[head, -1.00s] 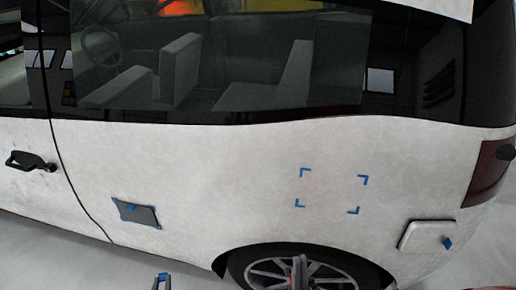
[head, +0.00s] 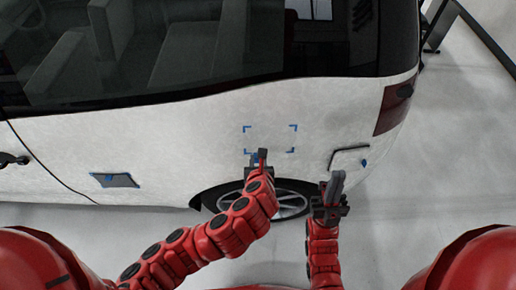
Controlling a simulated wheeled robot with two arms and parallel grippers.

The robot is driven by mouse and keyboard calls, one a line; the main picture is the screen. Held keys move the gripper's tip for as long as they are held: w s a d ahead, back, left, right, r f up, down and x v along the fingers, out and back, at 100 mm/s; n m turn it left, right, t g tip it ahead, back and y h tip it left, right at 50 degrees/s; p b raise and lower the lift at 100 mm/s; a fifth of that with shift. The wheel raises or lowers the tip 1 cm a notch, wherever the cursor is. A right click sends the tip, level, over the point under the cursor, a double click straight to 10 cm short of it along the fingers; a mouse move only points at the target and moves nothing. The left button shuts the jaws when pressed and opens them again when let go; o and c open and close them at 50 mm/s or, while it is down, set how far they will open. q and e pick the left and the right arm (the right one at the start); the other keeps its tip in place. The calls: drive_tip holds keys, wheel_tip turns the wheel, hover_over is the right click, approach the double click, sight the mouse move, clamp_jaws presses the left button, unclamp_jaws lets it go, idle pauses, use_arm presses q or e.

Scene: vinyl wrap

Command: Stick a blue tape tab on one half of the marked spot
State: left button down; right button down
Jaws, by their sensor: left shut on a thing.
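The marked spot (head: 270,137) is a patch of the white van side framed by blue corner marks, above the rear wheel. My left gripper (head: 261,155) is at the lower edge of the spot, in front of the panel. It is shut on a small blue tape tab (head: 254,160), mostly hidden by the fingers. Whether the tab touches the panel cannot be told. My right gripper (head: 335,186) is to the right and lower, in front of the van near the wheel. Its fingers look close together, but whether they are shut is unclear.
A grey patch (head: 115,180) with blue tape sits on the lower panel at left. A fuel-flap-like cover (head: 349,159) with a blue tab is right of the spot. The rear wheel (head: 289,205) is below.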

use_arm(q)
drive_tip(key=shift+w+a+f+b, duration=0.15)
drive_tip(key=shift+w+f, duration=0.1)
drive_tip(key=shift+w, duration=0.95)
drive_tip(key=shift+w+d+f+b, duration=0.1)
drive_tip(key=shift+w+f, duration=0.2)
drive_tip(key=shift+w, duration=0.85)
drive_tip(key=shift+w+a+f+b, duration=0.15)
drive_tip(key=shift+w+f, duration=0.1)
drive_tip(key=shift+w, duration=0.95)
drive_tip(key=shift+w+d+f, duration=0.1)
drive_tip(key=shift+w+d, duration=0.05)
drive_tip(key=shift+w, duration=0.4)
drive_tip(key=c, duration=0.6)
unclamp_jaws()
drive_tip(key=shift+w, duration=0.1)
